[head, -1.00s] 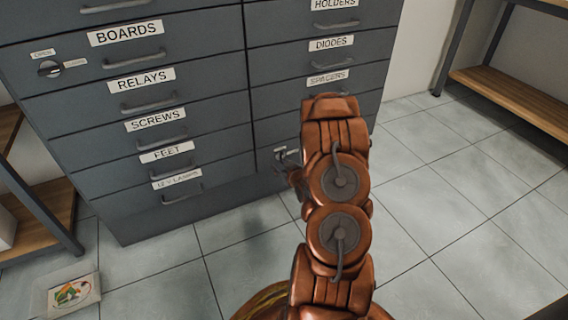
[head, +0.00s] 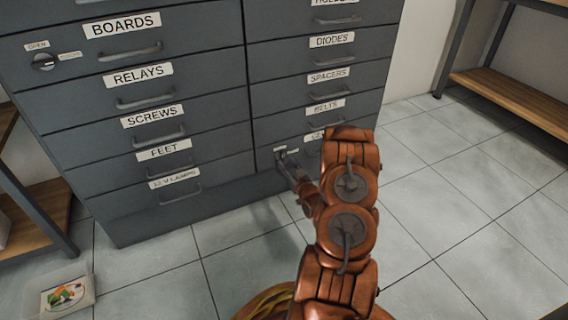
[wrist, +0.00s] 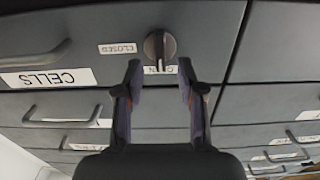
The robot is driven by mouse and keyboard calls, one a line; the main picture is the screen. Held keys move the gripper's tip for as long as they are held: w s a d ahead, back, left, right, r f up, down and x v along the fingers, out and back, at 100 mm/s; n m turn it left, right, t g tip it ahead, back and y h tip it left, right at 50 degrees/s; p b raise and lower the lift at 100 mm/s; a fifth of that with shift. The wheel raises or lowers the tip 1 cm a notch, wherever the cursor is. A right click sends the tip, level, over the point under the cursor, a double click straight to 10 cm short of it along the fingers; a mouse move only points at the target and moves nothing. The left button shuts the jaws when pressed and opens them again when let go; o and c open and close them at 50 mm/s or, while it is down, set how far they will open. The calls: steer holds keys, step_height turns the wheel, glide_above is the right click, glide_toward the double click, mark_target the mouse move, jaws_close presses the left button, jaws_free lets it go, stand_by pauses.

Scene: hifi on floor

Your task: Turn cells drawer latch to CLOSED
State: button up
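The cells drawer (wrist: 90,98) is at the bottom right of the grey cabinet; its CELLS label (wrist: 48,78) appears upside down in the wrist view. Its latch (wrist: 160,46) is a dark round knob with a light pointer line. The pointer runs down in the wrist view toward the OPEN label (wrist: 160,70), which my fingers partly frame. The CLOSED label (wrist: 118,48) is left of the knob. My gripper (wrist: 159,68) is open, its fingertips on either side just short of the knob, with no clear contact. In the head view my gripper (head: 287,168) is close to the cabinet front.
Another latch knob (head: 43,61) is on the upper left drawer. Drawer handles stick out across the cabinet. A shelf (head: 35,215) stands at left, another shelf (head: 520,100) at right. A small tray (head: 66,294) lies on the floor at left. The tiled floor at right is clear.

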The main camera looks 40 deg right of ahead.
mark_target(283, 158)
steer(key=shift+b+x, duration=0.5)
steer(key=shift+x, duration=1.15)
steer(key=shift+c, duration=0.3)
jaws_close()
